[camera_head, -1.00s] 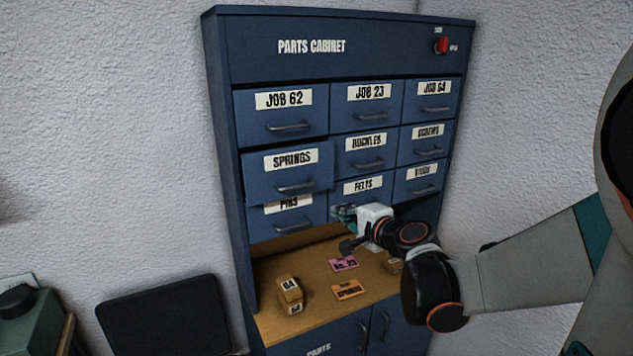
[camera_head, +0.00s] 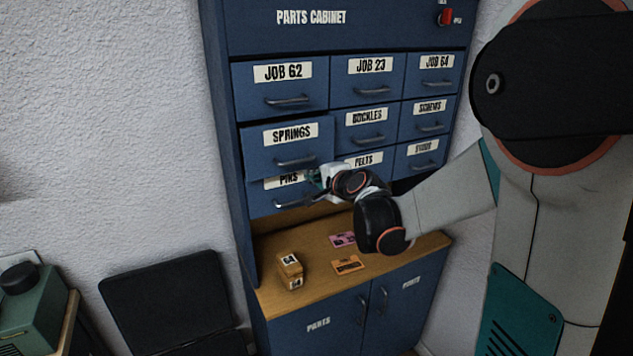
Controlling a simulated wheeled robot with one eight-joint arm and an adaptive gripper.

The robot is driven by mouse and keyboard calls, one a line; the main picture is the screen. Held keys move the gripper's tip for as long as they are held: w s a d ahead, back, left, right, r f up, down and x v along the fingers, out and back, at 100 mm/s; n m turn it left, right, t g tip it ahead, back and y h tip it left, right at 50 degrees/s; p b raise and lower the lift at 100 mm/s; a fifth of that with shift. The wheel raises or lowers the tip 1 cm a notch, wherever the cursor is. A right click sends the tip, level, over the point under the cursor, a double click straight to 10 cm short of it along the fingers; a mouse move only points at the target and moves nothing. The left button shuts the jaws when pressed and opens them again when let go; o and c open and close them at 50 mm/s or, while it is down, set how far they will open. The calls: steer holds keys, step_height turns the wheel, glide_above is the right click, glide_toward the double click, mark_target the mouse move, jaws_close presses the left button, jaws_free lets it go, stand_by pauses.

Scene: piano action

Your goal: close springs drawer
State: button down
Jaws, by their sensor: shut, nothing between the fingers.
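The springs drawer (camera_head: 291,147) is a blue drawer with a white SPRINGS label and a grey bar handle, in the left column of the parts cabinet (camera_head: 245,28). It stands out past the drawers around it, so it is partly open. My gripper (camera_head: 312,184) is shut and empty. It is just below and right of the springs drawer, in front of the right part of the pins drawer (camera_head: 263,203). Its fingertips are small and dark here, and I cannot tell whether they touch a drawer front.
The felts drawer (camera_head: 365,160) is partly hidden behind my arm. A wooden shelf (camera_head: 285,253) below holds small boxes (camera_head: 290,271), a pink card (camera_head: 342,239) and an orange card (camera_head: 348,265). A red switch (camera_head: 445,17) is at the cabinet's top right. A green machine (camera_head: 28,305) stands at the left.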

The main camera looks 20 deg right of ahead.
mark_target(307, 165)
steer(key=shift+w+a, duration=0.1)
steer(key=shift+w, duration=0.95)
steer(key=shift+r, duration=0.1)
steer(key=w, duration=0.4)
steer(key=shift+w+b, duration=0.35)
steer(key=shift+s, duration=0.15)
